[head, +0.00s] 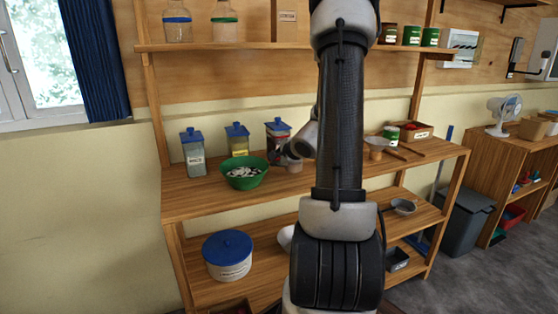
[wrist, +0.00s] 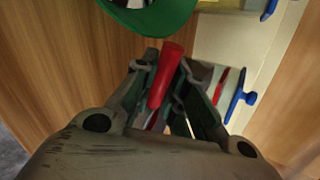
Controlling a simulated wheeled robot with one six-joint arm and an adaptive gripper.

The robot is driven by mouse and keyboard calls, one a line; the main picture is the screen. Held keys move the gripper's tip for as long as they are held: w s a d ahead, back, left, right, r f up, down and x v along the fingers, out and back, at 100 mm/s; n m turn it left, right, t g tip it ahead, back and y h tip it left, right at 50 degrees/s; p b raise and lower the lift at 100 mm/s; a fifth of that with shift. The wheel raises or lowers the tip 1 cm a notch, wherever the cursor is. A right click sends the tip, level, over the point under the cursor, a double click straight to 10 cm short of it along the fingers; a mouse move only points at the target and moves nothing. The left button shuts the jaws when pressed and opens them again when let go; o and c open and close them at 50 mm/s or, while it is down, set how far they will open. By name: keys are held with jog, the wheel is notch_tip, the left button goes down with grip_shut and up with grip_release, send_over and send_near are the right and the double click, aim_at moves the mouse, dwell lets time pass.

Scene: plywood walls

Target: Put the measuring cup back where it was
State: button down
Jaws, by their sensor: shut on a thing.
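My gripper (wrist: 168,62) is shut on a slim red thing (wrist: 165,75), which looks like the handle of the measuring cup. It lies between the two fingers, and its cup part cannot be made out. The green bowl (wrist: 150,15) is just beyond the fingertips in the wrist view. In the head view the green bowl (head: 243,179), holding pale pieces, stands on the middle shelf. My own arm hides the gripper and the red thing there.
Lidded jars (head: 193,155), (head: 237,140), (head: 278,132) stand behind the bowl on the shelf (head: 200,198). A small beige cup (head: 294,166) is beside my arm. The shelf's front left is clear.

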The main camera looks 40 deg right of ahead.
jog(key=shift+f, duration=0.3)
jog(key=c, duration=1.4)
grip_release()
jog(key=shift+c, duration=0.2)
jog(key=shift+r, duration=0.1)
